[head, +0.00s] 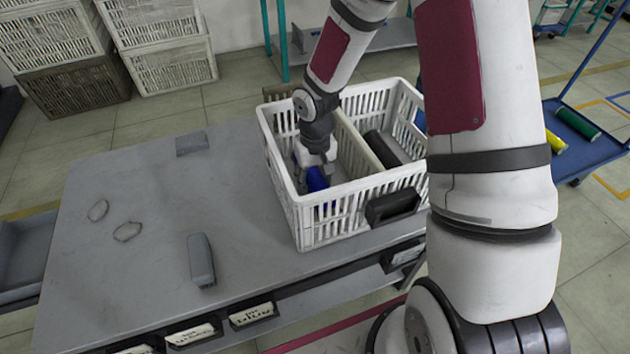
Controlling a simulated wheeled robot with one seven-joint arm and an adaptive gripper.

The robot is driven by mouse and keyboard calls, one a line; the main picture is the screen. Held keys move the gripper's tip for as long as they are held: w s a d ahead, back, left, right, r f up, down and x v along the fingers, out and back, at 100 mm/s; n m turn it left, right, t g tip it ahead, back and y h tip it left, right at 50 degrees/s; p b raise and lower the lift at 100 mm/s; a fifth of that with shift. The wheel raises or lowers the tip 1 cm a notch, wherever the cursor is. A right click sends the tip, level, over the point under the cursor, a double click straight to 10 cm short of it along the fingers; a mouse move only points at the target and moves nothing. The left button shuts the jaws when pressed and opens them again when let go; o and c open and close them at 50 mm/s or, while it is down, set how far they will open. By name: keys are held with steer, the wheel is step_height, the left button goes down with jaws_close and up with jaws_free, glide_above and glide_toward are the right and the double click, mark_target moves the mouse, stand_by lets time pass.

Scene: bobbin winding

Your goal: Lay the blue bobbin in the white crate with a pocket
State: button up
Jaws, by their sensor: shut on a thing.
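The white crate (302,222) stands on the grey table, and a divider (362,140) splits it into two compartments. A black pocket-like box (393,206) is at its front right wall. My gripper (316,172) reaches down into the left compartment and is shut on the blue bobbin (318,181). The bobbin is low inside the compartment, partly hidden by the fingers and the slatted front wall. I cannot tell whether it touches the crate floor.
A dark object (381,150) lies in the right compartment. The table (150,275) holds a grey block (201,260), a smaller grey block (192,143) and two thin rings (127,231). A blue cart (588,150) at right carries a green bobbin (577,122) and a yellow one (556,142).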

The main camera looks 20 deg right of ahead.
mark_target(316, 176)
steer(key=o, duration=1.4)
steer(key=shift+f, duration=0.15)
steer(key=s+d+r+h+p, duration=0.1)
steer(key=s+r+p, duration=0.15)
steer(key=r, duration=0.85)
steer(key=s+d+r+p, duration=0.15)
steer(key=s+r, duration=0.25)
steer(key=r, duration=0.8)
steer(key=shift+t+y, duration=0.4)
steer(key=s+r, duration=0.3)
steer(key=s, duration=0.5)
steer(key=s+a+r, duration=0.1)
steer(key=s+r, duration=0.3)
steer(key=s, duration=0.5)
steer(key=s+a+r, duration=0.1)
steer(key=s+r, duration=0.2)
steer(key=s, duration=0.5)
steer(key=shift+s+r, duration=0.25)
steer(key=shift+s, duration=0.1)
